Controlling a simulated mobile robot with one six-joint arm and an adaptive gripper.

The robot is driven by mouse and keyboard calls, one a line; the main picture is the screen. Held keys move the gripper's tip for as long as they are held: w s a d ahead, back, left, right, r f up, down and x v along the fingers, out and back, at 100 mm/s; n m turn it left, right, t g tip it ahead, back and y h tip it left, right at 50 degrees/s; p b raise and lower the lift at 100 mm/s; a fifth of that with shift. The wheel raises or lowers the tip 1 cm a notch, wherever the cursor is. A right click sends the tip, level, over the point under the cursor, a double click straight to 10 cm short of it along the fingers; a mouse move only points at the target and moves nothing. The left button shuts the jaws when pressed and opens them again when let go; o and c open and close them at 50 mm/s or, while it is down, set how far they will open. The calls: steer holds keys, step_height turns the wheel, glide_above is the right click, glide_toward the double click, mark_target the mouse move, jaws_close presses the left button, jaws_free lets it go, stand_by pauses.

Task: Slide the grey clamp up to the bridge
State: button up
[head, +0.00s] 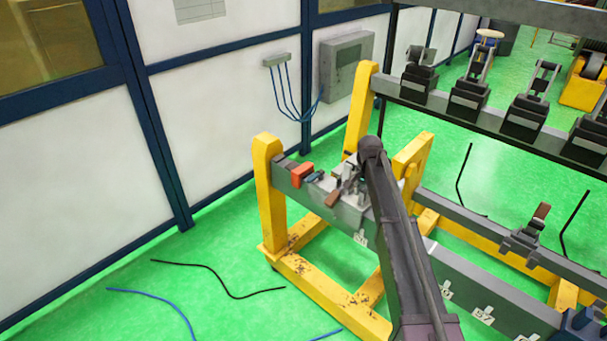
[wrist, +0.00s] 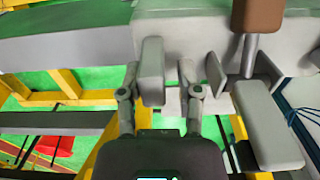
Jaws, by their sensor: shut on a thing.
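My gripper (wrist: 158,72) has its two fingers on either side of an upright grey block (wrist: 152,68), apparently part of the grey clamp. In the head view my arm reaches down to the grey clamp (head: 350,197) on the long grey beam. The fingers are small there and partly hidden by my own arm. A brown handle (wrist: 257,14) on a grey rod stands right of my fingers in the wrist view; a brown handle also shows in the head view (head: 333,198). I cannot tell for sure which part is the bridge.
An orange block (head: 301,175) and a small blue piece sit on the beam left of the clamp. A yellow post (head: 268,180) stands at the beam's end. A second rail (head: 475,222) carries another brown-handled clamp (head: 527,232). Cables lie on the green floor.

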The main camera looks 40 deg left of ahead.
mark_target(353, 198)
steer(key=shift+a, duration=1.7)
steer(key=shift+d, duration=0.3)
steer(key=shift+o, duration=1.4)
steer(key=shift+r, duration=0.1)
step_height(353, 198, up, 10)
steer(key=p, duration=1)
